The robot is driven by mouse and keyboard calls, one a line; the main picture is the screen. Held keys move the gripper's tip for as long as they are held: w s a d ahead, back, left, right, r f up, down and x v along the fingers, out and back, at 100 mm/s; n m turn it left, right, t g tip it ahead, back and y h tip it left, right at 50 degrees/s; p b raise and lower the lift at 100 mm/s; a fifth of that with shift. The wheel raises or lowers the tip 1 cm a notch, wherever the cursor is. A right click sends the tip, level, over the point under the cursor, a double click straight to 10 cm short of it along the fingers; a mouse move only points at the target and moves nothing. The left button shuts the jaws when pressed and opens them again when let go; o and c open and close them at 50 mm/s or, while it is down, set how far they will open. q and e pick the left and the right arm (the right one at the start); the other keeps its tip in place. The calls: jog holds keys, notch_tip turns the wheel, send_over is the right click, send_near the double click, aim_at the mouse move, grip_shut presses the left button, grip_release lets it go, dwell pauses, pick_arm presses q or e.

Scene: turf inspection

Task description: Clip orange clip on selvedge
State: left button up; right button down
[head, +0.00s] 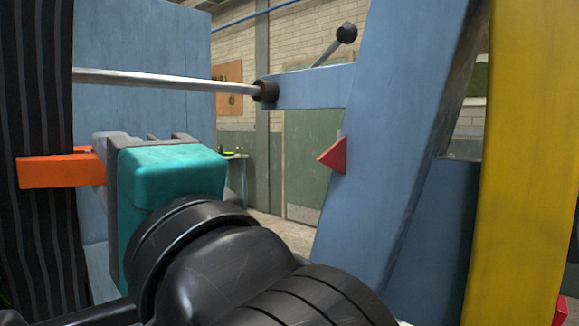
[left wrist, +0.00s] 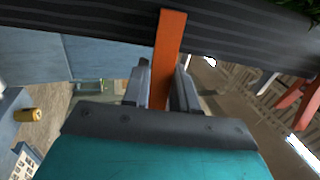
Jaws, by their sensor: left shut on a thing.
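My left gripper (head: 112,150), with its teal housing, is shut on the orange clip (head: 58,171) at the left of the head view. The clip is a flat orange bar that points left out of the fingers. Its far part overlaps the right edge, or selvedge, of a dark striped turf sheet (head: 36,80) hanging upright. In the left wrist view the clip (left wrist: 169,45) runs from between the grey fingers across the sheet's edge (left wrist: 110,35). I cannot tell whether the edge is between the clip's jaws. My right gripper is not in view.
A metal bar (head: 160,80) runs from the sheet to a blue frame post (head: 395,130) with a red triangular marker (head: 334,156). A yellow upright (head: 520,150) stands at the right. A blue panel (head: 150,40) is behind my gripper.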

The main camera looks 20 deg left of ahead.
pick_arm(q)
jog(key=shift+r, duration=0.1)
jog(key=o, duration=0.7)
jog(key=shift+s+d, duration=0.1)
jog(key=shift+d, duration=0.05)
jog(key=shift+o, duration=1.1)
